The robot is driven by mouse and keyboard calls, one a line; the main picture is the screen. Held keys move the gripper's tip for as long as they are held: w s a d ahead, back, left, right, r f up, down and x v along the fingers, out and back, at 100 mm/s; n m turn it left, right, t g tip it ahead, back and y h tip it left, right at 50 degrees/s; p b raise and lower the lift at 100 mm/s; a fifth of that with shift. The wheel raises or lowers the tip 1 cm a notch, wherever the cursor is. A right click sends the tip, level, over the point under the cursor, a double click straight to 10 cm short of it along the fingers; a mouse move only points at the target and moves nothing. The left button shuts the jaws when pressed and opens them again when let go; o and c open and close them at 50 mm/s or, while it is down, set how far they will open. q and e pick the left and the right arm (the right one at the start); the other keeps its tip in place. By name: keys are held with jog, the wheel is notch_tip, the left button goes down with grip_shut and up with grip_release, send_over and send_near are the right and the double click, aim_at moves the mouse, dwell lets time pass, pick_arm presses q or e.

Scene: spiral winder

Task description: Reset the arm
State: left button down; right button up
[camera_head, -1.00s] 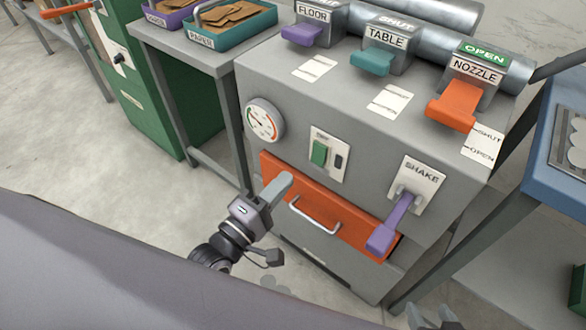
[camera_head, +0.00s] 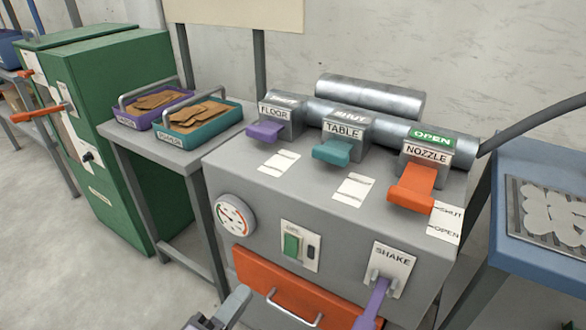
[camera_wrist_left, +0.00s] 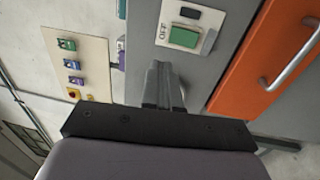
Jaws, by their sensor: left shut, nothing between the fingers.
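My left gripper (camera_head: 234,304) shows at the bottom edge of the head view, in front of the grey machine (camera_head: 240,165) and just left of its orange drawer (camera_head: 285,290). Its fingers are together and empty. In the left wrist view the shut fingers (camera_wrist_left: 164,86) point toward the machine's grey front, below the green switch (camera_wrist_left: 184,37) marked OFF. They appear apart from the switch. The orange drawer also shows at the right of that view (camera_wrist_left: 262,60). My right gripper is out of view.
The purple SHAKE lever (camera_head: 374,302) hangs down at the machine's front. FLOOR (camera_head: 265,131), TABLE (camera_head: 333,151) and NOZZLE (camera_head: 412,188) levers stick out on top. A side table (camera_head: 150,150) bears two trays. A blue table (camera_head: 530,265) stands at right.

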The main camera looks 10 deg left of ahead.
pick_arm(q)
jog(key=s+a+f+m+g+y, duration=0.1)
jog(key=s+f+m+g+y, duration=0.1)
jog(key=s+f+m+g, duration=0.35)
jog(key=s+a+f+m+g+y, duration=0.2)
jog(key=f+m, duration=0.4)
jog(key=m, duration=0.4)
notch_tip(320, 180, up, 13)
jog(key=a+p, duration=0.1)
jog(key=p, duration=1.5)
jog(key=shift+s+m, duration=0.3)
jog(key=shift+m, duration=0.15)
